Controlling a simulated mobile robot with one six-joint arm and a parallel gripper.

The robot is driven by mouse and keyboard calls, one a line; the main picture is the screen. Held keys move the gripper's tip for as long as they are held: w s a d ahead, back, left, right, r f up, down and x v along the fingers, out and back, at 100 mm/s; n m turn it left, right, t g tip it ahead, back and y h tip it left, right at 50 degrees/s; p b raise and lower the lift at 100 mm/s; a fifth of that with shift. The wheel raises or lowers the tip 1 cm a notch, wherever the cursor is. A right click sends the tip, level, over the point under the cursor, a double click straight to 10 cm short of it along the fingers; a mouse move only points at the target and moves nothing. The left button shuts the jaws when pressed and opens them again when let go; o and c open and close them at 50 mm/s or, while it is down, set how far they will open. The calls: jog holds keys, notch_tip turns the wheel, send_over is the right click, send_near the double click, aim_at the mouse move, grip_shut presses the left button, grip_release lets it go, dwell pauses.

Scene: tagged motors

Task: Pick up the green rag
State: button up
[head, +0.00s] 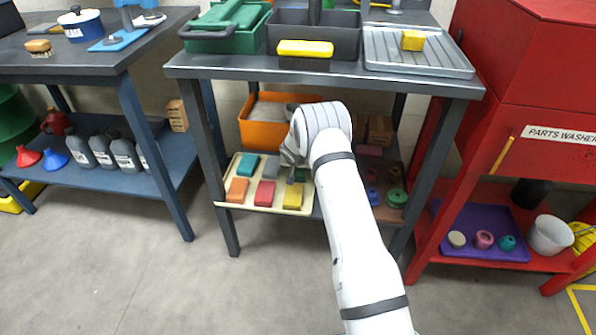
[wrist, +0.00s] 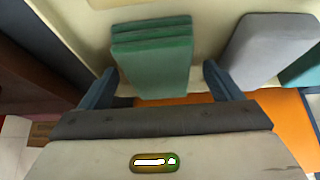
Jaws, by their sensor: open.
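The green rag (wrist: 152,62) is a folded, layered block on a cream tray (head: 226,192) on the middle table's lower shelf. In the head view only a small part of the green rag (head: 301,175) shows beside my gripper (head: 290,163). In the wrist view my gripper (wrist: 159,75) is open, with one dark blue finger on each side of the rag's near end. I cannot tell whether the fingers touch it. A grey rag (wrist: 268,48) lies to its right, with a teal rag (wrist: 306,68) beyond.
The tray also holds orange (head: 237,190), red (head: 264,193) and yellow (head: 292,197) rags. An orange bin (head: 257,133) stands behind the tray. The tabletop (head: 340,73) is above my gripper, and a table leg (head: 222,190) is left of the tray.

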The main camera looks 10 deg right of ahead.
jog(key=shift+f+b, duration=0.2)
jog(key=shift+b, duration=0.15)
jog(key=shift+c, duration=0.3)
jog(key=c, duration=1)
jog(key=shift+r, duration=0.15)
